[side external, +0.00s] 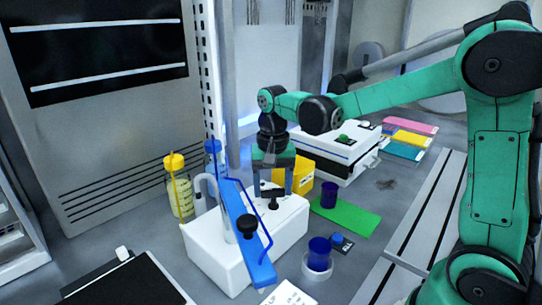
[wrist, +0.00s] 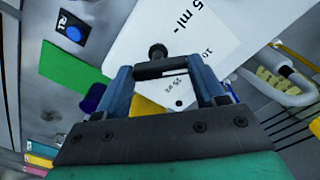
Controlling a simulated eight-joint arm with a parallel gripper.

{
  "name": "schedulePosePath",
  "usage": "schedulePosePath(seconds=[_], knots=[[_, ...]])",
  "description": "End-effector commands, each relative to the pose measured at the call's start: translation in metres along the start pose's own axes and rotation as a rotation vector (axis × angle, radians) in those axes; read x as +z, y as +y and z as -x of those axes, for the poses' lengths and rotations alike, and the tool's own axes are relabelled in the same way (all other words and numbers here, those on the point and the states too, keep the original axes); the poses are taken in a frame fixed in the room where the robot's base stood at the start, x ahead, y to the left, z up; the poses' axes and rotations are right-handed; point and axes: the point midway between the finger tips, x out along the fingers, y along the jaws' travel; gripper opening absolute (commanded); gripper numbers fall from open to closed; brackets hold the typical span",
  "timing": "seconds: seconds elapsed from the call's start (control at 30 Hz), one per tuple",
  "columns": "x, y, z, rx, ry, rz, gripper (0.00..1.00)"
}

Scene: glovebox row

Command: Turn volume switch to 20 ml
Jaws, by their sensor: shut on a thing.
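The volume switch is a small black piece (side external: 273,204) on the top of a white device (side external: 215,247). My gripper (side external: 272,190) points down over it. In the wrist view, my gripper (wrist: 168,75) has a finger on each side of the black switch (wrist: 157,52) and is shut on it. The white top (wrist: 195,32) carries printed marks, among them "5 ml" and "10"; a further mark between the fingers is too small to read surely. The pointer's exact setting cannot be told.
A blue bar (side external: 247,240) with a black knob slants across the device's front. A yellow-capped bottle (side external: 178,190) stands left, a yellow bin (side external: 300,178) behind. A green mat (side external: 350,218) with a dark blue cup, another blue cup (side external: 318,255) and a white box (side external: 335,150) lie right.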

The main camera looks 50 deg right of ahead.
Motion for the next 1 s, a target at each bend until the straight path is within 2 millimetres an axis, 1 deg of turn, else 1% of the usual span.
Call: schedulePosePath(seconds=[0.23,0.63,0.67,0.7,0.73,0.77,1.0], knots=[[-0.0001,0.0000,0.0003,0.000,-0.001,-0.050,0.10],[-0.0001,0.0000,0.0003,0.000,-0.001,-0.054,0.10],[-0.0001,0.0000,0.0003,0.000,-0.001,-0.054,0.71],[-0.0001,0.0000,0.0003,0.000,-0.001,-0.054,0.83],[-0.0001,0.0000,0.0003,0.000,-0.001,-0.054,0.91],[-0.0001,0.0000,0.0002,0.000,-0.001,-0.053,0.95],[-0.0001,0.0000,0.0002,0.000,0.000,-0.053,0.95]])
